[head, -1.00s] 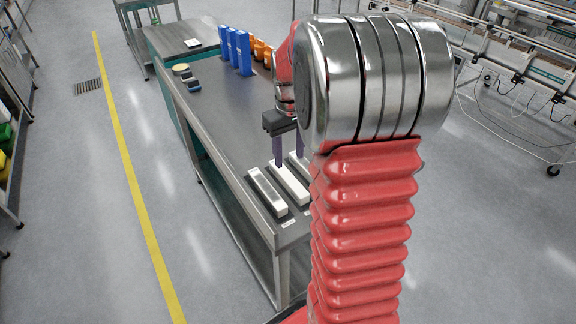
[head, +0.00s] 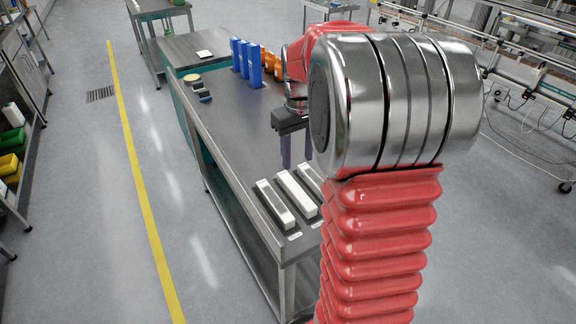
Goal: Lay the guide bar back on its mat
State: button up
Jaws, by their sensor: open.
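Three bars lie side by side at the near end of the steel table: a silver-topped bar (head: 275,205), a white bar (head: 298,194) in the middle, and a greyish bar (head: 310,179) on the right, partly hidden by my arm. I cannot tell which is the guide bar. Dark mat edges show at the left bar (head: 292,233); the surface under the middle bar is hard to make out. My gripper (head: 297,164) points down with its purple fingers apart and nothing between them. It is just beyond the far ends of the middle and right bars, apparently above the table.
The steel table (head: 235,135) has a wide clear stretch beyond the bars. Blue upright holders (head: 245,60) and orange parts (head: 272,66) stand at its far end, with small dark blocks (head: 199,90) and a yellowish disc (head: 192,78) to their left.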

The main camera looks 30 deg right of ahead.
jog(key=s+a+r+t, duration=0.2)
jog(key=s+a+r, duration=0.15)
jog(key=a, duration=0.35)
jog(key=s+a+r+t, duration=0.1)
jog(key=s+a+r, duration=0.25)
jog(key=a, duration=0.35)
jog(key=s+a+f+t, duration=0.1)
jog(key=s+a+t, duration=0.1)
jog(key=s+a, duration=0.6)
jog(key=shift+s+a+n+t, duration=0.3)
jog(key=shift+s+a, duration=0.1)
jog(key=shift+s, duration=0.6)
jog(key=shift+f, duration=0.1)
